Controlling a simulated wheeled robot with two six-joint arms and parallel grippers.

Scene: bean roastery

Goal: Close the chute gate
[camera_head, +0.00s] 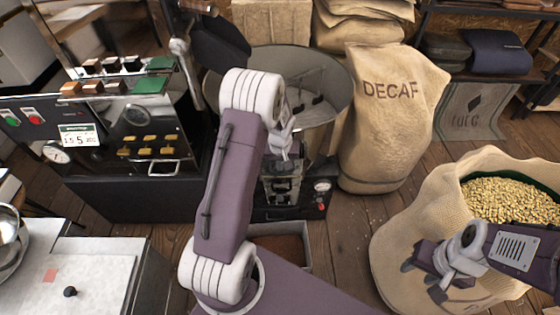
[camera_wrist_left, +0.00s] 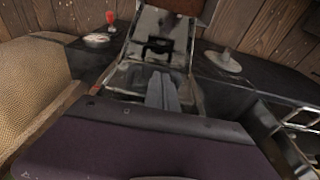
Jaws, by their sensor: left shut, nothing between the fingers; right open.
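The metal chute (camera_head: 283,188) stands at the front of the round cooling bin, partly hidden by my left arm in the head view. In the left wrist view the chute (camera_wrist_left: 128,75) has raised side walls, with a dark handle-like piece (camera_wrist_left: 157,46) across it, probably on the gate. I cannot tell how far the gate is open. My left gripper (camera_head: 284,148) is over the chute; in the left wrist view its fingers (camera_wrist_left: 163,90) are shut and empty, pointing toward the dark piece, with contact unclear. My right gripper (camera_head: 437,276) is open and empty in front of the bean sack.
A shallow tray (camera_head: 308,236) lies below the chute. A red-knobbed lever (camera_wrist_left: 110,17) and a gauge (camera_head: 322,185) sit beside it. The DECAF sack (camera_head: 392,120) and an open bean sack (camera_head: 400,245) stand at right; the roaster panel (camera_head: 140,140) is at left.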

